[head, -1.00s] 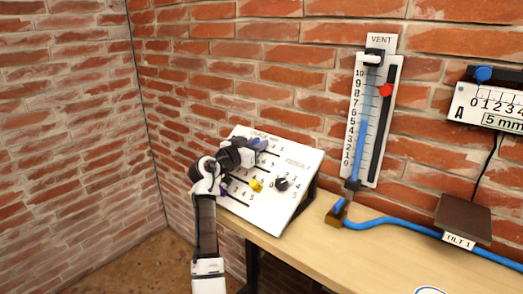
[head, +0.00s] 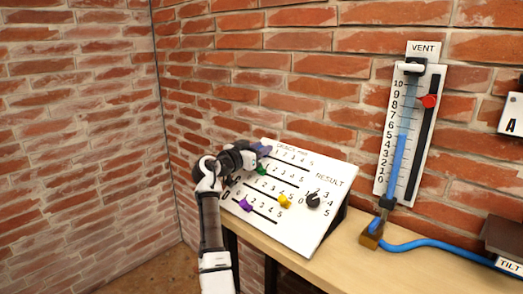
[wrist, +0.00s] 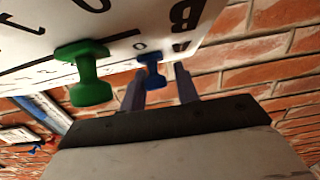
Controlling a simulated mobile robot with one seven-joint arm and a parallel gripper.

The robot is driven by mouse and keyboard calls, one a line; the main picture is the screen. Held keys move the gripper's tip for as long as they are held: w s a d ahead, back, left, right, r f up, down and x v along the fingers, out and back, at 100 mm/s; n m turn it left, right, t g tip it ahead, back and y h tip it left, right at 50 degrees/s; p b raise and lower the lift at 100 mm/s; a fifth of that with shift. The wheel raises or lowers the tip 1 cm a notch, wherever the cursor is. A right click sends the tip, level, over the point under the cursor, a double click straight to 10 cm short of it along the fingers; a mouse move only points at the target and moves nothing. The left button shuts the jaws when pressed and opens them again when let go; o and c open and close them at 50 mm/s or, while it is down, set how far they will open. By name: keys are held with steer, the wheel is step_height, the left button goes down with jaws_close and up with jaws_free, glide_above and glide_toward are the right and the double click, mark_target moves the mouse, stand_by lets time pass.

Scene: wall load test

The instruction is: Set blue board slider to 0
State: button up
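The white sloped board (head: 318,228) stands on the bench with slider rows. The blue slider (head: 262,149) sits in the top row, left of the visible digits. In the wrist view the blue slider (wrist: 152,70) stands beside a small 0 mark. My gripper (wrist: 158,82) is open, with a finger on each side of the blue slider's knob and a gap at the right finger. In the head view my gripper (head: 250,155) hides the left ends of the upper rows. The green slider (head: 262,170) is one row below; it is large in the wrist view (wrist: 84,72).
A yellow slider (head: 284,201), a purple slider (head: 245,205) and a black RESULT knob (head: 313,200) are on the board. A VENT gauge (head: 405,135) hangs on the brick wall, with a blue hose (head: 440,248) on the bench (head: 345,270). The wall is close behind the board.

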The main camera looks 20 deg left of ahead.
steer(key=shift+o, duration=1)
steer(key=shift+a, duration=0.1)
steer(key=shift+s+f, duration=0.1)
steer(key=shift+s, duration=0.05)
steer(key=b+v, duration=0.2)
steer(key=v, duration=1.1)
steer(key=shift+s+b, duration=0.25)
steer(key=shift+b, duration=0.1)
